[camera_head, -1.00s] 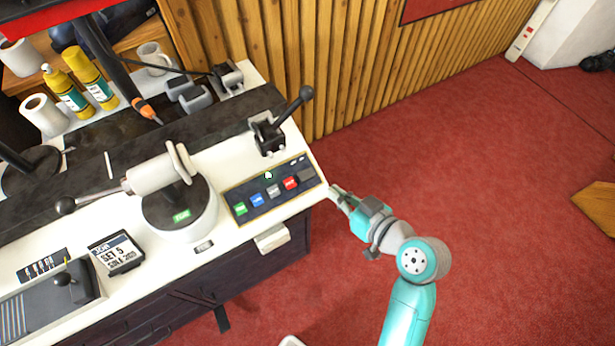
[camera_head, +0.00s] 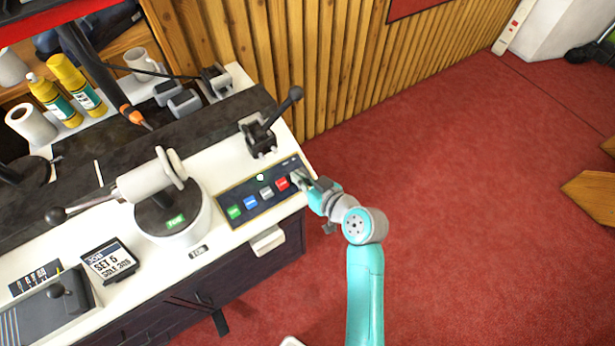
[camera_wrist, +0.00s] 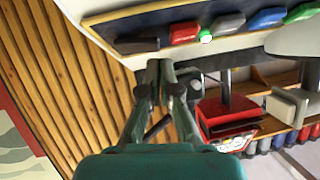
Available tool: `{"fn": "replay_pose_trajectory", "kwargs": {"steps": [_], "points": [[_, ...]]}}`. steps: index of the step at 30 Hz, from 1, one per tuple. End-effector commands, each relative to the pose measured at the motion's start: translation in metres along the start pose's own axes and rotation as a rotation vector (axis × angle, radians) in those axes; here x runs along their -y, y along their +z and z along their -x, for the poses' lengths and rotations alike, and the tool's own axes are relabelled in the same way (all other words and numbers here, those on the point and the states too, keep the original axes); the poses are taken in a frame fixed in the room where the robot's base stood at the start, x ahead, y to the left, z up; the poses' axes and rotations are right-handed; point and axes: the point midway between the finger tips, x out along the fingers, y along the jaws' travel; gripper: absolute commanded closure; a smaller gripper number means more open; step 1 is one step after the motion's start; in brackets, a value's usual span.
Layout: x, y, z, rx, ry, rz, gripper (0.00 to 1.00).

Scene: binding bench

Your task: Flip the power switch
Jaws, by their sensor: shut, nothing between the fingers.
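A dark control panel (camera_head: 228,194) on the bench top carries a row of coloured switches: green (camera_head: 234,212), blue, grey and red (camera_head: 282,184). In the wrist view, a dark rocker (camera_wrist: 136,46) sits at the panel's end beside the red one. No label reading "power" is legible, so I cannot tell for sure which is the power switch. My gripper (camera_head: 299,178) is shut and empty at the panel's right end, covering the dark rocker in the head view. In the wrist view the fingertips (camera_wrist: 160,66) are just by that rocker; contact is unclear.
A small round light (camera_head: 260,177) glows pale green on the panel. A black-knobbed lever (camera_head: 262,135) stands behind the panel. A white round machine (camera_head: 190,225) with a handle stands to its left. A wooden slatted wall (camera_head: 290,60) is behind. Open red floor (camera_head: 450,200) lies right.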

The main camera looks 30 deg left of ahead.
Motion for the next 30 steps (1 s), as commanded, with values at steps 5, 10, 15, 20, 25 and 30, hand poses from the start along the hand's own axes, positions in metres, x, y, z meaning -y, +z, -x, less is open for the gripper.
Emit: {"fn": "replay_pose_trajectory", "kwargs": {"steps": [5,10,15,20,25,30], "points": [[0.001,0.007,-0.007,0.001,-0.001,-0.001,1.00],[0.000,0.007,-0.007,0.000,0.000,0.000,1.00],[0.000,0.008,-0.007,0.000,0.001,0.001,1.00],[0.003,0.013,-0.012,0.003,0.045,0.044,1.00],[0.002,0.012,-0.011,0.002,0.046,0.043,1.00],[0.000,0.011,-0.011,0.001,0.047,0.043,1.00]]}}
